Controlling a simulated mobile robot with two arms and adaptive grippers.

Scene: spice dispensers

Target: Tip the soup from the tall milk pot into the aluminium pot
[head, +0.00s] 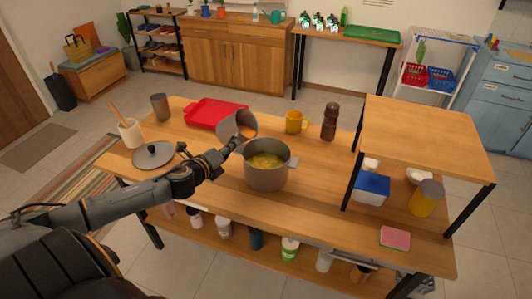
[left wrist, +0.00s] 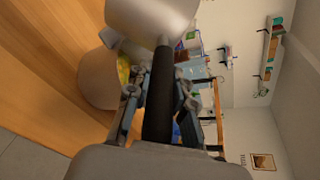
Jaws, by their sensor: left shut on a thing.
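The tall milk pot (head: 228,124) is grey and tilted, with its mouth toward the right and orange soup (head: 247,132) showing inside near the rim. My left gripper (head: 228,147) is shut on its dark handle; the handle (left wrist: 162,90) runs between the fingers in the left wrist view, with the milk pot's body (left wrist: 150,15) above. The aluminium pot (head: 267,178) stands upright on the table just right of and below the milk pot, with yellow-green soup (head: 265,161) in it. It also shows in the left wrist view (left wrist: 98,80). My right gripper is not in view.
A red tray (head: 203,113), yellow mug (head: 294,122) and brown pepper mill (head: 329,122) stand behind on the wooden table (head: 300,206). A grey lid (head: 152,155) lies left, near my arm. A raised shelf (head: 425,136) stands at right. The table right of the aluminium pot is clear.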

